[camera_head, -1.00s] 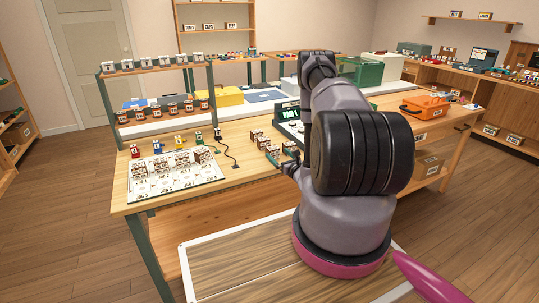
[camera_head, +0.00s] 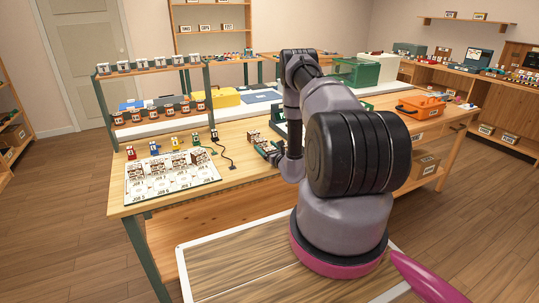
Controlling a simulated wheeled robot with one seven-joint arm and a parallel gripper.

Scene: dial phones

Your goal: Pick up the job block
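Small brown blocks with white labels stand in a short row (camera_head: 254,137) on the workbench (camera_head: 240,178), just left of my arm. My gripper (camera_head: 274,156) is low at the near right end of this row, close to or touching the nearest blocks. It is small and dark here, and my forearm hides part of it, so whether its fingers are open or shut on a block cannot be seen. Which block is the job block cannot be read. A white board marked with JOB labels (camera_head: 150,198) lies at the bench's left end, with several similar brown blocks on it.
Small coloured pieces (camera_head: 176,144) and a black cabled device (camera_head: 214,135) stand behind the board. A two-level rack (camera_head: 160,108) holds labelled blocks. An orange toolbox (camera_head: 421,107) is on the right. Bare bench top lies in front of the block row.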

